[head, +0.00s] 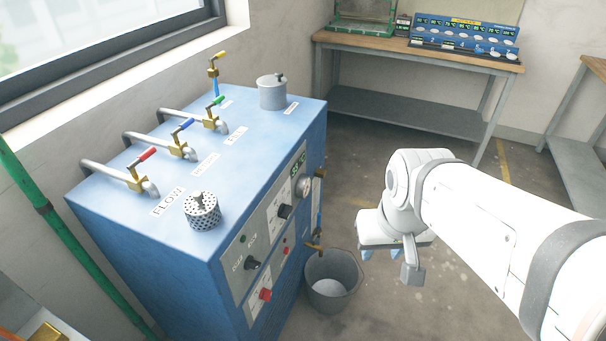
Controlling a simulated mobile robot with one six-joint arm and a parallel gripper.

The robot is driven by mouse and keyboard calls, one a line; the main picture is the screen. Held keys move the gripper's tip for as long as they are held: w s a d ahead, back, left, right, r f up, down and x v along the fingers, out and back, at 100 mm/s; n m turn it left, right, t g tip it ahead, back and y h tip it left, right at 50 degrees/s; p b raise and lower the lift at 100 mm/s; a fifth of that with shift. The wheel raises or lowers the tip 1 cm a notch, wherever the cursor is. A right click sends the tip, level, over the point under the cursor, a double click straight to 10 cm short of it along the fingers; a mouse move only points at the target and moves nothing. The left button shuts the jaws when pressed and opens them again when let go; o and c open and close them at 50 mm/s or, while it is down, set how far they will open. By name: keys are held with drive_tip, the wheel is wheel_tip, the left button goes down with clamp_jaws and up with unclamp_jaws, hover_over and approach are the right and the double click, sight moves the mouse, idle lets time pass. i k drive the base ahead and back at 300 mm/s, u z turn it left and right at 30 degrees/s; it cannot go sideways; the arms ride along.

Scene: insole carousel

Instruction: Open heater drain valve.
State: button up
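The heater is a blue cabinet (190,255) at the left centre. A small brass valve (314,246), which looks like the drain valve, sits low on its right side at the end of a blue pipe (319,215). A grey bucket (334,282) stands on the floor just below that valve. The valve's handle is too small to read its position clearly. My gripper (381,255) points down, to the right of the valve and apart from it. Its two bluish fingertips show with a gap between them, and nothing is seen held.
Red-, blue- and green-handled valves (145,155) on pipes stand on the heater's top, with a perforated cap (203,212) and a grey canister (272,92). A control panel (268,243) faces front. A workbench (415,51) stands behind. Floor between bench and heater is clear.

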sight(318, 230)
drive_tip(key=z, duration=0.15)
drive_tip(key=i, duration=0.9)
drive_tip(key=u, duration=0.05)
